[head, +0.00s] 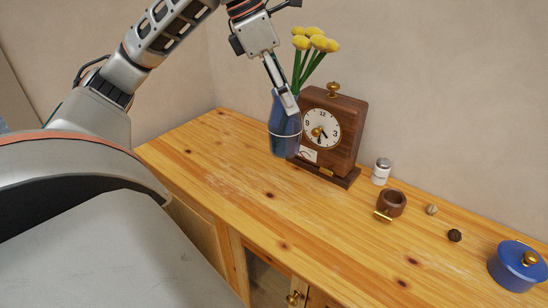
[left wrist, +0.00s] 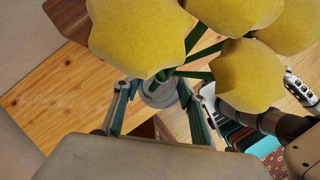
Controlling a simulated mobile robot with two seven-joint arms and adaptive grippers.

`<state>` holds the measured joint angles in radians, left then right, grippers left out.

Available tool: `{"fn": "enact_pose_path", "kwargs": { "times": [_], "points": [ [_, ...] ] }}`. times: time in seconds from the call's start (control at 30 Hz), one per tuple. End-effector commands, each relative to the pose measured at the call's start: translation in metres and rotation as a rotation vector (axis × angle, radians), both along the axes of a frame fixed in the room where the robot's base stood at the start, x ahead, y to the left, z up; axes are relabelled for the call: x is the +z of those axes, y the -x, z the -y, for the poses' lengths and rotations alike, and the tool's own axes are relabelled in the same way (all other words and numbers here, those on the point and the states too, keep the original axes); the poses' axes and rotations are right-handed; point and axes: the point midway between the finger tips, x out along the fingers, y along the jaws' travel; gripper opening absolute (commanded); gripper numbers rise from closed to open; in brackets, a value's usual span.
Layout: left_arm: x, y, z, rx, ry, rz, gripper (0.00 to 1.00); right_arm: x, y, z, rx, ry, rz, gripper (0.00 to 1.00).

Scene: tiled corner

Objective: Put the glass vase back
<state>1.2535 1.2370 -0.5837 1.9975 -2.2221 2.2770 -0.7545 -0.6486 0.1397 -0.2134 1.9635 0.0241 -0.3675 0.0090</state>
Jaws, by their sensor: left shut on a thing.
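The blue glass vase (head: 284,138) holds several yellow flowers (head: 316,42) on green stems. In the head view it is roughly upright at the left side of the wooden clock, partly in front of it. My left gripper (head: 288,104) comes down from above and is shut on the vase near its upper part. In the left wrist view the vase (left wrist: 160,94) shows between the two fingers (left wrist: 158,110), with large yellow blooms (left wrist: 140,35) hiding much of the view. I cannot tell whether its base touches the wooden top. My right gripper does not show clearly in either view.
The wooden cabinet top (head: 225,165) is clear at left and front. The clock (head: 345,140) stands close beside the vase. A wall runs behind.

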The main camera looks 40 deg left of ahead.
Motion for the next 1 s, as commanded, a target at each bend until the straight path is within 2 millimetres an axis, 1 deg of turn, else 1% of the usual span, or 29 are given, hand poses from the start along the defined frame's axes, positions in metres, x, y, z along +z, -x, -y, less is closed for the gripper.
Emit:
{"fn": "enact_pose_path", "kwargs": {
  "times": [0.07,0.17,0.3,0.5,0.6,0.7,0.8,0.9,1.0],
  "points": [
    [-0.007,0.0,-0.001,0.002,0.0,-0.001,0.0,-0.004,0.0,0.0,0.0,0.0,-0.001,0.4],
    [-0.027,0.0,-0.001,0.002,0.0,-0.005,0.0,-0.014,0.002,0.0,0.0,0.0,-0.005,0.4],
    [-0.061,0.0,-0.001,0.001,-0.001,-0.009,0.0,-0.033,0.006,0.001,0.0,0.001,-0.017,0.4],
    [-0.104,0.0,0.0,0.001,0.0,-0.009,0.0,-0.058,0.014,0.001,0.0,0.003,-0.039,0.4],
    [-0.124,0.0,0.0,0.002,0.0,-0.009,0.0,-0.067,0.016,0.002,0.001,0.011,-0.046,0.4],
    [-0.14,0.0,0.0,0.001,-0.001,-0.007,0.0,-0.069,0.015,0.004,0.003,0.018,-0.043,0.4],
    [-0.153,0.0,0.0,0.001,0.0,-0.006,0.0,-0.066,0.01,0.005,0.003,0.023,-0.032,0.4],
    [-0.161,0.0,0.0,0.001,0.001,-0.003,0.0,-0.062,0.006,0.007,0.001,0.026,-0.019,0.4],
    [-0.164,0.0,0.0,0.001,0.0,0.0,0.0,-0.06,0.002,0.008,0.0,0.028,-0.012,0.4]
  ]
}}
